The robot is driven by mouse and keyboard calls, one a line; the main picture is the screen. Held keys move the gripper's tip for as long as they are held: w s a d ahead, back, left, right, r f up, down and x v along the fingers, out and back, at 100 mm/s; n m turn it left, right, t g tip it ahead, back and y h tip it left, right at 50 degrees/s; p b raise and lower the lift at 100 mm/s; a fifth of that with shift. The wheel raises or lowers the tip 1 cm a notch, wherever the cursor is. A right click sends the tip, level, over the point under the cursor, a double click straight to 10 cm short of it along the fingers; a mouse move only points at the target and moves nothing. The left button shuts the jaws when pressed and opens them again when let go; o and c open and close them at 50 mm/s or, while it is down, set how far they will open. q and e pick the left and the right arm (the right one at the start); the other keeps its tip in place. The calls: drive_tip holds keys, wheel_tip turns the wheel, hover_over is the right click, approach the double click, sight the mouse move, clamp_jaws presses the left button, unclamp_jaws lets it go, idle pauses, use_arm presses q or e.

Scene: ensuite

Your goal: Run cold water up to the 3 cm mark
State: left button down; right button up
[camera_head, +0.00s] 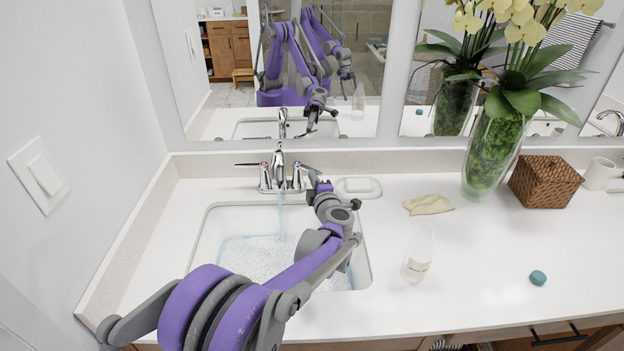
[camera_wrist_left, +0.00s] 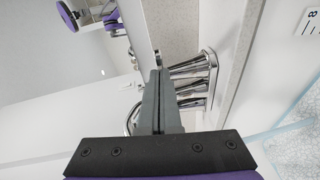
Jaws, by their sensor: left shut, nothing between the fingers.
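The chrome tap (camera_head: 279,168) stands behind the sink, with a lever on each side. The left lever (camera_head: 252,164) has a red mark at its base. A thin stream of water (camera_head: 281,215) falls from the spout into the white sink (camera_head: 204,232). Rippling water (camera_head: 262,252) covers the sink floor; my arm hides part of it. My left gripper (camera_head: 314,177) is shut and empty beside the right lever (camera_head: 307,168); contact is unclear. In the left wrist view the shut fingers (camera_wrist_left: 158,85) are next to chrome tap parts (camera_wrist_left: 190,82). A marked scale (camera_wrist_left: 312,16) shows partly; no 3 cm mark is readable.
Right of the sink are a soap dish (camera_head: 358,187), a beige cloth (camera_head: 428,205), a clear bottle (camera_head: 418,257), a teal cap (camera_head: 538,278), a glass vase (camera_head: 489,160) and a wicker basket (camera_head: 545,183). The mirror (camera_head: 350,60) is behind. The front right counter is mostly clear.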

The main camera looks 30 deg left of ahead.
sight(320, 172)
use_arm(q)
drive_tip(key=shift+w, duration=0.1)
drive_tip(key=w+n+g+y, duration=0.1)
drive_tip(key=n+g, duration=0.1)
drive_tip(key=w+d+n+g+y, duration=0.1)
drive_tip(key=w+n+g+y, duration=0.1)
drive_tip(key=shift+g, duration=0.3)
drive_tip(key=shift+w+n+g+y, duration=0.3)
drive_tip(key=shift+g, duration=0.2)
drive_tip(key=shift+w, duration=0.75)
wheel_tip(320, 172, up, 10)
drive_tip(key=shift+p, duration=0.4)
idle(0.4)
